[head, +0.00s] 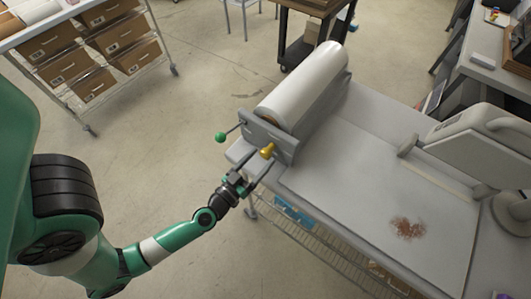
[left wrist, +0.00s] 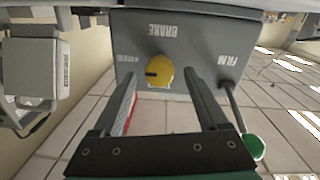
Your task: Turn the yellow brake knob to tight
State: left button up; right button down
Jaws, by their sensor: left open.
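The yellow brake knob (head: 267,150) sits on the end plate of the film roll holder. In the left wrist view the knob (left wrist: 159,65) is on a grey panel (left wrist: 200,30) marked BRAKE, with its dark pointer mark facing left toward a small label (left wrist: 129,58) too blurred to read surely. Another label below the knob is mostly hidden. My left gripper (head: 257,170) is open just in front of the knob. In the left wrist view its two fingers (left wrist: 160,82) stand on either side of the knob's lower part, with gaps; no contact shows. My right gripper is not in view.
A green-balled lever (head: 221,137) sticks out left of the knob; its ball (left wrist: 252,147) is right of my fingers in the wrist view, near a FILM label. A white film roll (head: 305,85) lies behind the plate. The grey table (head: 370,190) extends right.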

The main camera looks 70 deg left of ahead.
aim_at(263, 156)
pick_arm(q)
jog(key=shift+x, duration=1.6)
grip_shut()
